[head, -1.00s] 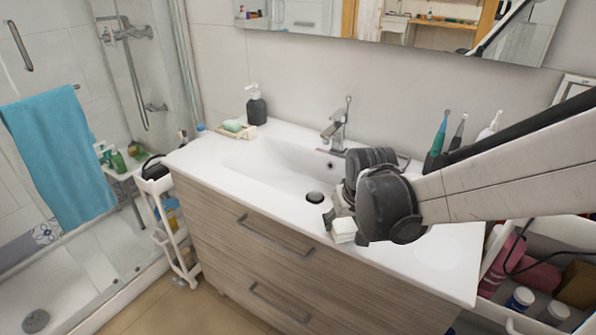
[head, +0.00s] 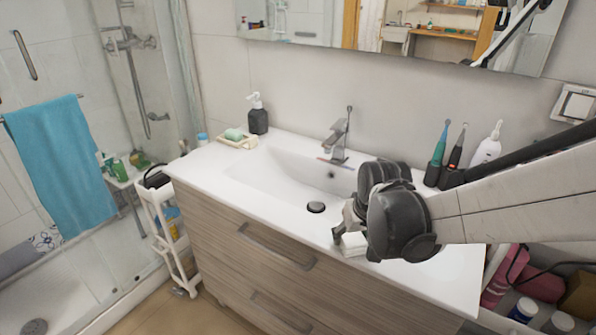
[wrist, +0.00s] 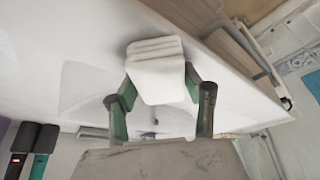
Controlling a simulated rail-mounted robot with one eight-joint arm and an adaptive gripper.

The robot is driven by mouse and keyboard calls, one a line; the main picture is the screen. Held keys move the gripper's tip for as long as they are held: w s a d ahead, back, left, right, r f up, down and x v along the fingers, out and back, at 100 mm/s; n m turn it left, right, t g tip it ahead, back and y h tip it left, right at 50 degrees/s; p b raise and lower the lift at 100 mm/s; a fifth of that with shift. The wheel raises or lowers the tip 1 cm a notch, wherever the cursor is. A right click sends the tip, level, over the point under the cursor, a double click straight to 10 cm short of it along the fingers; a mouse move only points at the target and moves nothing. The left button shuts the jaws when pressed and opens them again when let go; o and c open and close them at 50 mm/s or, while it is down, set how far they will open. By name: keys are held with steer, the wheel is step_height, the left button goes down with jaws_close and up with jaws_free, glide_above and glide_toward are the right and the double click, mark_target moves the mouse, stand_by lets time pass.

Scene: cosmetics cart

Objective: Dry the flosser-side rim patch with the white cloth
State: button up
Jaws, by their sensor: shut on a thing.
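The white cloth (head: 352,245) is a folded, layered pad at the front rim of the white sink (head: 290,150), right of the drain. My gripper (head: 345,232) is shut on it. In the wrist view the cloth (wrist: 157,72) sits between the two green-and-black fingers of my gripper (wrist: 157,90). The cloth is low over the rim; I cannot tell whether it touches. A teal-handled device (head: 438,150) and a black-handled device (head: 456,150) stand upright at the sink's back right; I cannot tell which is the flosser. I cannot make out a wet patch.
The faucet (head: 337,140) stands at the back of the basin. A black soap dispenser (head: 257,118) and a soap dish (head: 238,139) are at the back left. My forearm covers part of the right rim.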

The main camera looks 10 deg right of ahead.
mark_target(322, 229)
steer(key=shift+w+a, duration=1)
steer(key=shift+w, duration=0.05)
steer(key=shift+w+a+f+b, duration=0.1)
steer(key=shift+w+a+b, duration=0.6)
steer(key=shift+w+a, duration=0.95)
steer(key=shift+s+d+p, duration=0.35)
steer(key=shift+s+d, duration=3)
steer(key=shift+s, duration=0.15)
steer(key=shift+w+a, duration=1.7)
steer(key=shift+w, duration=0.15)
steer(key=shift+w+a, duration=0.1)
